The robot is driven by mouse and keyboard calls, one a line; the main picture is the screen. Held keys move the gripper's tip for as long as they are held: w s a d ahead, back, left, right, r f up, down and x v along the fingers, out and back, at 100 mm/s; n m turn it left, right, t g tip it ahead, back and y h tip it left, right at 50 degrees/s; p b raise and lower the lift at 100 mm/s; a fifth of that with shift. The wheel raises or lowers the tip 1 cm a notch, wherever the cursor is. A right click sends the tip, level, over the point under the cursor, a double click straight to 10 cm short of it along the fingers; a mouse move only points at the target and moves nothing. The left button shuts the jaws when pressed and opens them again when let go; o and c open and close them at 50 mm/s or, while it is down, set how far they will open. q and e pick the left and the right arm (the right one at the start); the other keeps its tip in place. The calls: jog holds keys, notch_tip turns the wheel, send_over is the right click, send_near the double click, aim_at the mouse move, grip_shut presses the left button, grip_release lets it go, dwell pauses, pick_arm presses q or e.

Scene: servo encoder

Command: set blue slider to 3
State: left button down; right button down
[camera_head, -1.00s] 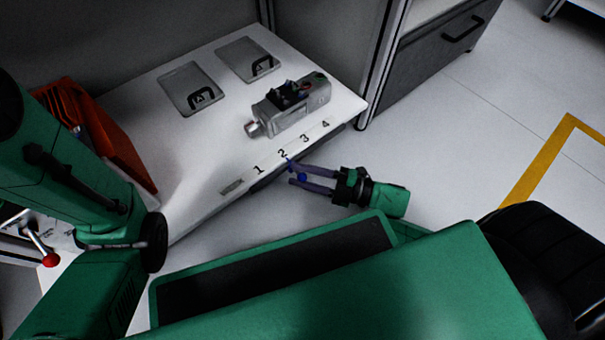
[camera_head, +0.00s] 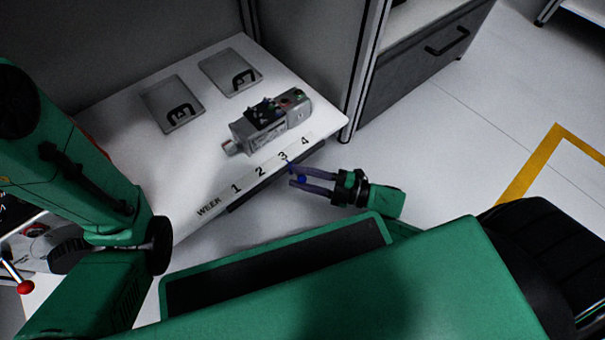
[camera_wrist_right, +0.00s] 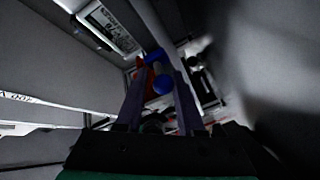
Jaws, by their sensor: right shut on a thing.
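The blue slider (camera_head: 289,166) sits on the front edge of the white table, its small pointer beside the printed 3 (camera_head: 283,156). Its blue knob (camera_head: 302,180) shows between the purple fingers of my right gripper (camera_head: 291,176). The right gripper reaches in from the right and is shut on the slider. In the right wrist view the blue slider (camera_wrist_right: 162,84) shows between the two fingers, which hide part of it. My left arm comes in from the left; its gripper is out of view.
The white table (camera_head: 195,160) bears a printed scale reading WEEK and 1 to 4. A grey motor unit (camera_head: 272,125) and two grey plates (camera_head: 172,103) (camera_head: 230,72) stand behind it. A drawer cabinet (camera_head: 420,60) is at the back right. The floor to the right is clear.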

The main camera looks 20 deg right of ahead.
jog(key=c, duration=0.7)
grip_release()
jog(key=shift+s+f, duration=0.2)
jog(key=shift+f, duration=0.3)
jog(key=shift+o, duration=0.2)
jog(key=shift+w+r, duration=0.1)
jog(key=shift+r, duration=0.05)
jog(key=shift+w+r, duration=0.1)
jog(key=shift+r, duration=0.05)
jog(key=p+v, duration=0.5)
jog(key=v, duration=0.9)
jog(key=shift+s+d, duration=0.25)
jog(key=shift+s, duration=0.05)
